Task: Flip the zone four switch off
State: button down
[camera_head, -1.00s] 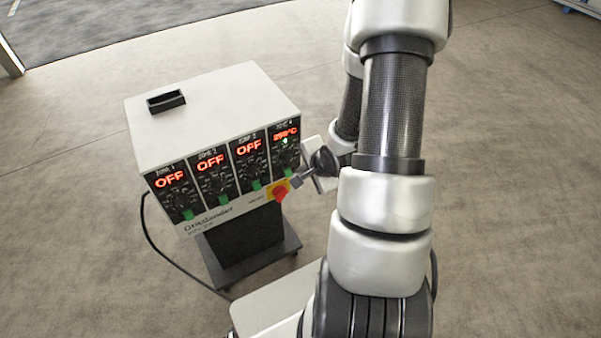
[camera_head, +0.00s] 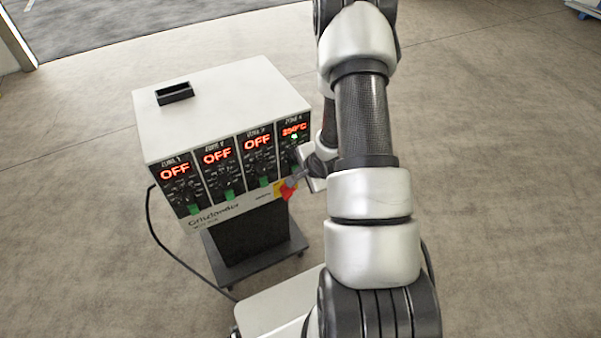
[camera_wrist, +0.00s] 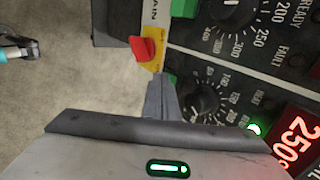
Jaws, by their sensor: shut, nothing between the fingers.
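The zone four panel (camera_head: 294,138) is the rightmost on the control cabinet's front. Its red display is lit with a temperature; in the wrist view the zone four display (camera_wrist: 297,140) reads about 250°, with a green lamp (camera_wrist: 254,129) lit beside it. The zone four dial (camera_wrist: 200,97) shows partly. My gripper (camera_head: 291,181) is shut and empty at the lower part of this panel. In the wrist view my gripper's fingertips (camera_wrist: 161,82) are beside the dial, at the panel's lower edge. The zone four switch is hidden, apparently behind the fingers; contact cannot be told.
A red main switch (camera_wrist: 142,49) on a yellow plate sits close by the fingertips. Zones one to three show OFF; the zone three green switch (camera_wrist: 184,8) is nearby. The cabinet (camera_head: 215,95) stands on a wheeled base (camera_head: 255,264), a black cable (camera_head: 165,246) at left. Open floor surrounds it.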

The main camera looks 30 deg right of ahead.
jog(key=shift+w+f+t+b, duration=0.1)
jog(key=shift+f+t+b, duration=0.2)
jog(key=shift+b, duration=0.55)
jog(key=shift+r+p, duration=0.65)
jog(key=shift+r, duration=0.15)
